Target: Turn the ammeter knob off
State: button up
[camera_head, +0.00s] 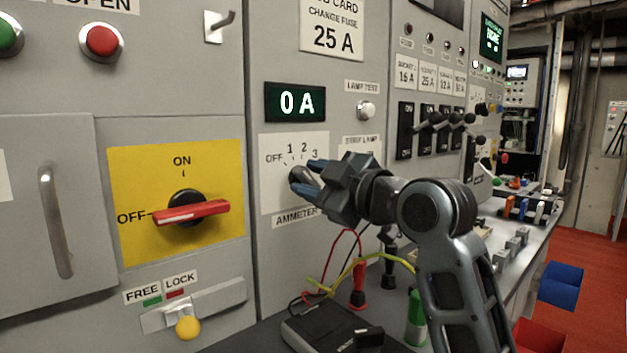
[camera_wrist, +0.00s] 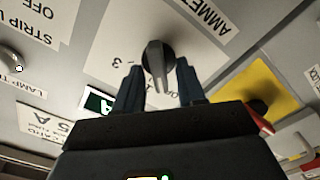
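The ammeter knob (camera_head: 298,174) is a dark grey dial on a white plate marked OFF, 1, 2, 3, under a green display (camera_head: 295,102) that reads 0 A. My gripper (camera_head: 306,179) is at the knob, partly covering it in the head view. In the wrist view the knob (camera_wrist: 158,55) shows between the two fingertips of my gripper (camera_wrist: 158,70), with a gap on each side. The fingers are open and hold nothing. The knob's ridge points toward the number scale, but I cannot tell which mark it meets.
A red rotary switch (camera_head: 192,213) on a yellow plate is left of the knob, turned level toward OFF. A lamp test button (camera_head: 366,110) is up and right.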

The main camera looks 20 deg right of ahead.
jog(key=v, duration=0.8)
dwell(0.7)
